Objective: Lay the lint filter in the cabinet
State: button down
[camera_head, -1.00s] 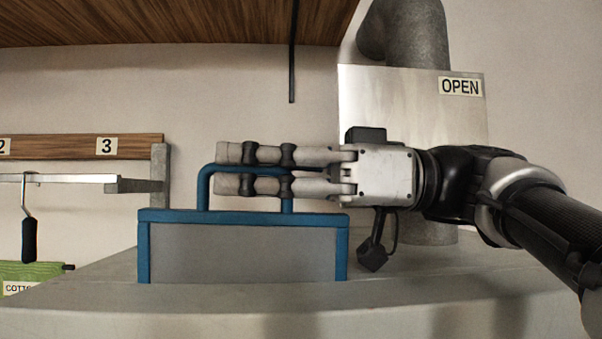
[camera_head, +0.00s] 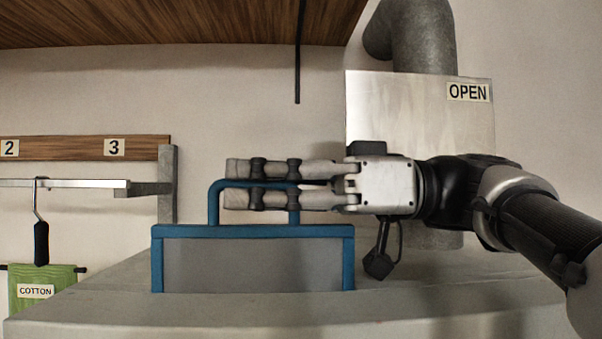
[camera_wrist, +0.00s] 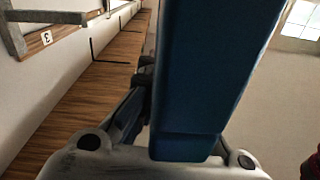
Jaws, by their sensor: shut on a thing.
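The lint filter (camera_head: 252,262) is a grey panel in a blue frame with a blue loop handle on top. It stands upright at the grey worktop in the head view, and its lower edge is hidden behind the worktop's front. My gripper (camera_head: 228,184) comes in from the right and is shut on the top bar of the handle. In the wrist view the blue frame (camera_wrist: 205,80) fills the middle, close to the gripper base. A metal cabinet-like box (camera_head: 420,110) with an OPEN label is on the wall behind my gripper. I cannot tell whether it is the cabinet.
The grey worktop (camera_head: 80,312) runs across the front. At left, a numbered wooden rail (camera_head: 60,148) sits above a metal bar with a hanging hook (camera_head: 41,240) and a green cloth labelled COTTON (camera_head: 60,283). A grey pipe (camera_head: 430,40) rises from the box. A wooden panel (camera_head: 150,20) hangs overhead.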

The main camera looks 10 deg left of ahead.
jog(key=shift+r+p, duration=2.1)
jog(key=shift+r, duration=0.7)
